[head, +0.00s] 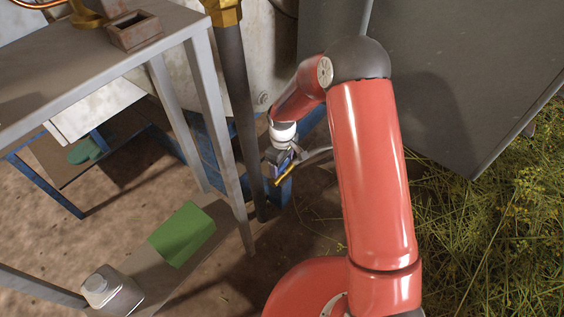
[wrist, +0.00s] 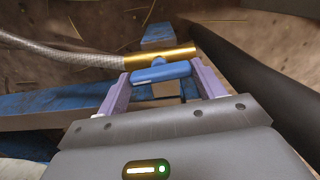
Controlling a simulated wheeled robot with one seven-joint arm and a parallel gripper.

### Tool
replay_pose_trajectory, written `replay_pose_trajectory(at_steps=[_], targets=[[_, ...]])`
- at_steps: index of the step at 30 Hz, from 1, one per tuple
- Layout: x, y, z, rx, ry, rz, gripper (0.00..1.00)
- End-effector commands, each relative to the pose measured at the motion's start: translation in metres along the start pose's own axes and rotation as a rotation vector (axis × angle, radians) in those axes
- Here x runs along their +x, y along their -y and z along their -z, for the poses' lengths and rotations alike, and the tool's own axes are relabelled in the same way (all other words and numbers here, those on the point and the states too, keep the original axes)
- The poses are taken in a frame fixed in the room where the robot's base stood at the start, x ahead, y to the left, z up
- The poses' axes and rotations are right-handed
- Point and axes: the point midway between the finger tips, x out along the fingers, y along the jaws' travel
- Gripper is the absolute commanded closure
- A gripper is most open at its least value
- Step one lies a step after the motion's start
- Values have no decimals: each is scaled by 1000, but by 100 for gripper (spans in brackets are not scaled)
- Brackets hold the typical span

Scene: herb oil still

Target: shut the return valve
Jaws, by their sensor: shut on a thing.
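The return valve shows in the wrist view as a short brass pipe (wrist: 138,62) with a blue handle (wrist: 160,73) on a small stem. A braided hose (wrist: 60,58) joins its left end. The handle lies roughly parallel to the pipe. My gripper (wrist: 161,76) has its two purple fingers at the two ends of the handle and is shut on it. In the head view my gripper (head: 279,162) is low beside a dark upright pipe, with the brass pipe (head: 285,175) just below it. The fingers' contact is too small to see there.
A dark upright pipe (head: 238,110) stands just left of my gripper. A grey metal table (head: 90,75) is at the left, with a green box (head: 182,234) and a grey canister (head: 110,288) on its low shelf. A dark panel (head: 455,80) is behind my arm. Grass lies right.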

Motion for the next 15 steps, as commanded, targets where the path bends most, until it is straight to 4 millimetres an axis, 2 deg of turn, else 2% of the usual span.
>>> replay_pose_trajectory(at_steps=[15], targets=[[-2, 0, 0, -438, 0, 1, 55]])
